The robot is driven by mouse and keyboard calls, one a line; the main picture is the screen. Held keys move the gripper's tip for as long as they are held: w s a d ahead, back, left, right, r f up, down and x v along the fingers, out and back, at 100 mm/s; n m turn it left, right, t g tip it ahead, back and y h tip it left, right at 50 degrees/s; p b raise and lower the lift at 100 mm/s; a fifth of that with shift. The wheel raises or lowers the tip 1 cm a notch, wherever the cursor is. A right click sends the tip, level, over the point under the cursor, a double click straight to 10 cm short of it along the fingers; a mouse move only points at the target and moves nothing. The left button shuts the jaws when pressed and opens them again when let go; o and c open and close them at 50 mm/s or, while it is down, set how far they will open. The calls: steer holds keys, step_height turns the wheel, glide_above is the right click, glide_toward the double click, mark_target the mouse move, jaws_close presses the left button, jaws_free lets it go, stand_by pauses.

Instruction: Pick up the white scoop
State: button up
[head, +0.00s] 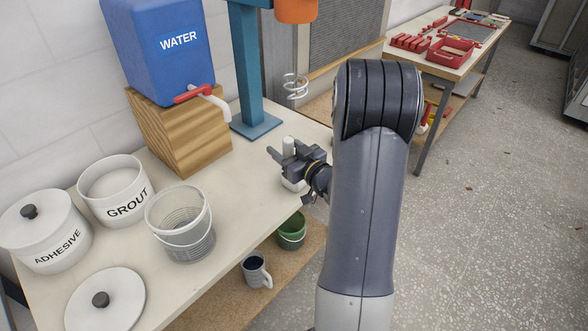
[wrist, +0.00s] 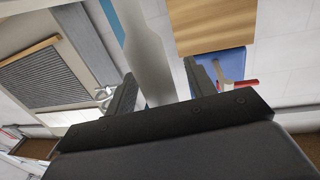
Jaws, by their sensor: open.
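The white scoop (head: 293,184) appears to be the pale object on the bench at the bench's front right. Its light upright handle (head: 288,144) shows just above my gripper, and the gripper hides much of its middle. In the wrist view the pale scoop (wrist: 147,52) stands between the two dark fingers. My gripper (head: 278,155) reaches in over the bench, level with the handle. It also shows in the wrist view (wrist: 162,84), with its fingers apart on either side of the scoop. I cannot tell whether a finger touches it.
A blue water tank (head: 160,50) sits on a wooden block (head: 180,130). A clear bucket (head: 180,225) and grout tub (head: 113,190) stand left. A mug (head: 256,270) and green pot (head: 291,231) are below.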

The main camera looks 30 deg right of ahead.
steer(key=shift+w, duration=0.3)
steer(key=shift+c, duration=0.3)
jaws_close()
